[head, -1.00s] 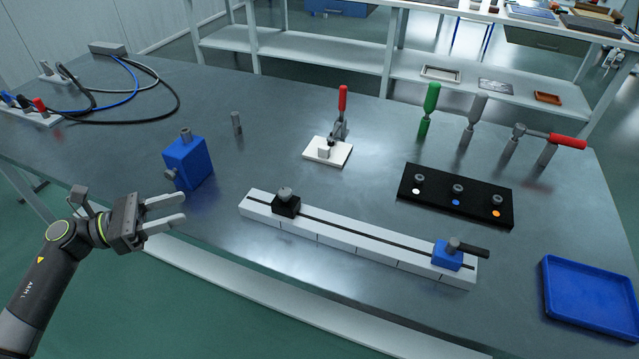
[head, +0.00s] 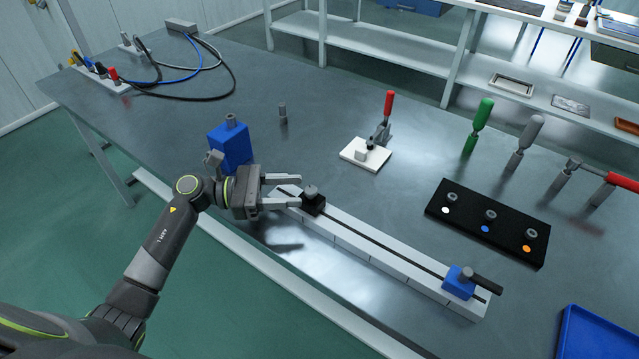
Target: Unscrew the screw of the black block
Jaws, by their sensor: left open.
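The black block (head: 316,206) sits near the left end of the white rail (head: 385,258). Its grey screw (head: 310,191) stands upright on top. My left gripper (head: 300,191) is open, its two fingers pointing right at the screw, one farther back and one nearer. The fingertips are close to the screw; I cannot tell whether they touch it. My right gripper is not in view.
A blue block (head: 459,283) with a black handle sits at the rail's right end. A larger blue block (head: 231,146) stands behind my left gripper. A white clamp base (head: 365,155), a black panel (head: 487,222) and a blue tray (head: 598,338) are farther right.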

